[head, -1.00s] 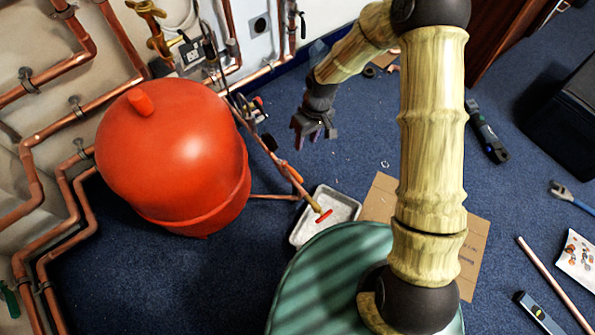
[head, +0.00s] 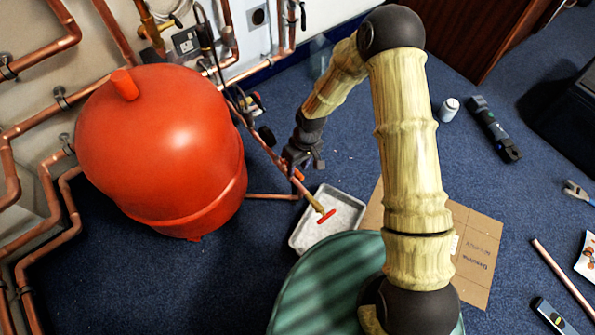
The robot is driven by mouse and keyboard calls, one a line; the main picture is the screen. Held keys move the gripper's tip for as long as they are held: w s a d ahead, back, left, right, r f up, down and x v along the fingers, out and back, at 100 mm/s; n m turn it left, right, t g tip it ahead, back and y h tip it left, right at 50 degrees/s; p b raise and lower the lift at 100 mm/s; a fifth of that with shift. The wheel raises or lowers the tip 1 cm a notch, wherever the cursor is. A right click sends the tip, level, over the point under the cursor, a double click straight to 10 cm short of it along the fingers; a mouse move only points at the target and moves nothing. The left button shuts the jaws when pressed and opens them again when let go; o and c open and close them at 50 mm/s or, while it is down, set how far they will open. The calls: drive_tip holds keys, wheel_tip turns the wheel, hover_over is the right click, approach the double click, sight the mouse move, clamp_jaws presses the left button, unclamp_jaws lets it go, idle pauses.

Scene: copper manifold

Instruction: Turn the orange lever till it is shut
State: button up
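The orange lever (head: 297,174) sits on a thin copper pipe that slopes down to the right, beside the red tank. It is small and partly hidden by my gripper, so its exact angle is hard to tell. My gripper (head: 304,164) points down just above the lever, with its dark fingers apart. I cannot tell whether a finger touches the lever. A red T-shaped handle (head: 326,216) on a brass fitting is at the pipe's lower end.
The big red tank (head: 160,150) stands left of my gripper. A grey tray (head: 338,210) lies under the pipe end, and cardboard (head: 478,250) lies to the right. Black-handled valve parts (head: 266,136) are on the pipe above the lever.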

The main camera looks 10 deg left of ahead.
drive_tip(key=shift+a+f, duration=0.1)
drive_tip(key=shift+f, duration=0.65)
drive_tip(key=shift+s, duration=0.1)
clamp_jaws()
